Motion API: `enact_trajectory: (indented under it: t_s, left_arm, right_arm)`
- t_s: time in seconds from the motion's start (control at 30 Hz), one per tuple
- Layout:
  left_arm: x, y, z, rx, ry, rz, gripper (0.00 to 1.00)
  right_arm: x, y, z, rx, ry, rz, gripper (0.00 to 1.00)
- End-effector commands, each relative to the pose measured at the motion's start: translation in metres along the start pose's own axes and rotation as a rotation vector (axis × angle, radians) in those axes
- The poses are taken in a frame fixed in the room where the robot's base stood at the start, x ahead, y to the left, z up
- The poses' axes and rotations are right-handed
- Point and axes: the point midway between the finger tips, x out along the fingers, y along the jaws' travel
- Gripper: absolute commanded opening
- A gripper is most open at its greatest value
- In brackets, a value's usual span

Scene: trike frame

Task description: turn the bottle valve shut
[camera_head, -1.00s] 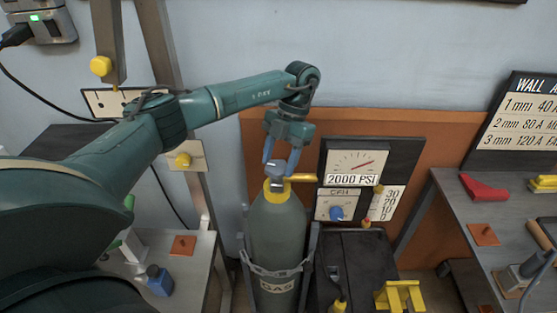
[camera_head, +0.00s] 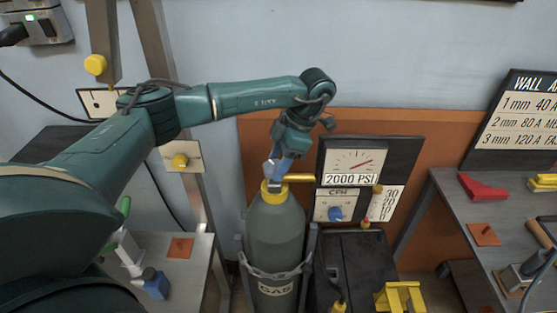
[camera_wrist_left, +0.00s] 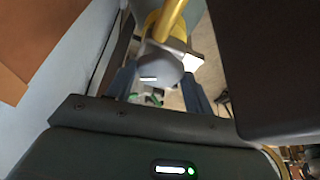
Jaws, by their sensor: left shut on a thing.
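The grey gas bottle (camera_head: 275,236) stands upright, with a chain around it and a yellow collar at its neck. Its grey valve knob (camera_head: 269,171) sits on top, beside a yellow pipe (camera_head: 299,178) running right to the gauge panel. My left gripper (camera_head: 277,168) reaches down from above and is shut on the valve knob. In the left wrist view, the rounded grey knob (camera_wrist_left: 162,72) lies between the blue fingers. Part of the knob is hidden by a finger in the head view. My right gripper is not in view.
A pressure gauge (camera_head: 354,161) marked 2000 PSI and a flow panel with a blue dial (camera_head: 335,214) stand close right of the valve. A grey bench (camera_head: 450,215) is at the right. A yellow stand (camera_head: 400,297) is at the lower right.

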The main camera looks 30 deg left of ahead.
Motion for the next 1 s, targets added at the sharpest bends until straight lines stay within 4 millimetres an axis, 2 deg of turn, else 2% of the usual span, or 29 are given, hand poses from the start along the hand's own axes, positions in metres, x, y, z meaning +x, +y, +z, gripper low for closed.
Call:
enact_trajectory:
  t_s: [0.57, 0.6, 0.83, 1.0]
  left_arm:
    - [-0.0011, 0.0004, 0.0001, 0.028, -0.003, 0.014, 0.29]
    - [-0.0011, 0.0004, 0.0001, 0.028, -0.004, 0.014, 0.55]
    - [-0.0005, 0.0001, 0.0, 0.028, -0.002, 0.013, 0.73]
    - [-0.0002, -0.0001, 0.0, 0.028, -0.001, 0.012, 0.74]
  right_arm:
    - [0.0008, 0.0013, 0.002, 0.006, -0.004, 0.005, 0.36]
    - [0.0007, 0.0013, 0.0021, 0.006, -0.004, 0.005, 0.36]
    - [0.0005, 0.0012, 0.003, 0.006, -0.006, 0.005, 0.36]
    - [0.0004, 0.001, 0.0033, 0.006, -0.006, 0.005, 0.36]
